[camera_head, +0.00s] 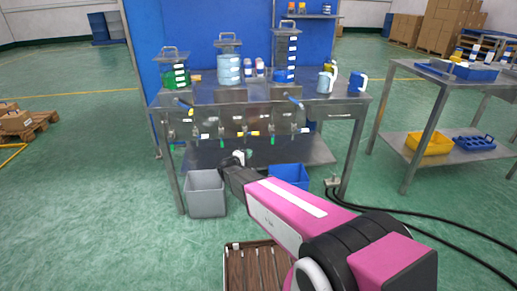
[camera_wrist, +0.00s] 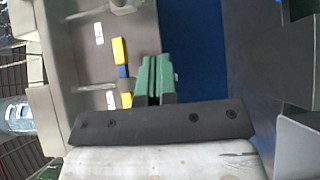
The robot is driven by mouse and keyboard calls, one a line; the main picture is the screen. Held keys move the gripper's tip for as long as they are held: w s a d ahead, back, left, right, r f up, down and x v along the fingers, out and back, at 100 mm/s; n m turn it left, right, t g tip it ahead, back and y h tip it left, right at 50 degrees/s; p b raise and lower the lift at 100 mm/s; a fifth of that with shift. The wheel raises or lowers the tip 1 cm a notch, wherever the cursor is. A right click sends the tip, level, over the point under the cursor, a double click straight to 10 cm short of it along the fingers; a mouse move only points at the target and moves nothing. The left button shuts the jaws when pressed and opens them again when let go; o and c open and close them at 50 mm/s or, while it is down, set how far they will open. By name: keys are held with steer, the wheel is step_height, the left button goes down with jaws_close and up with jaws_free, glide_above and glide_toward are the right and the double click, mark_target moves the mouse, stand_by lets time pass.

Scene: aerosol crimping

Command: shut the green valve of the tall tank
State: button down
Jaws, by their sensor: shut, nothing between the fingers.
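The tall tank (camera_head: 286,55) stands at the right of the row on the steel bench, with blue liquid low in it. Under the bench front is a row of small valves with coloured handles. A small green handle (camera_head: 272,140) hangs below the tall tank; its exact setting is too small to tell. My gripper (camera_head: 241,157) is low in front of the bench, below the valves and apart from them. In the wrist view my gripper (camera_wrist: 154,62) shows two green fingers together, empty. Yellow handles (camera_wrist: 120,50) and a blue part are left of them; no green valve is clear there.
A grey bin (camera_head: 205,193) and a blue bin (camera_head: 289,174) stand on the floor under the bench front, either side of my gripper. Tanks with green (camera_head: 174,74) and pale blue (camera_head: 229,67) contents stand left. A side table (camera_head: 400,67) is at right.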

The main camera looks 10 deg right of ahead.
steer(key=s+d+x, duration=0.2)
steer(key=x, duration=1)
steer(key=shift+w+d, duration=0.15)
steer(key=shift+d, duration=0.1)
steer(key=shift+f, duration=0.1)
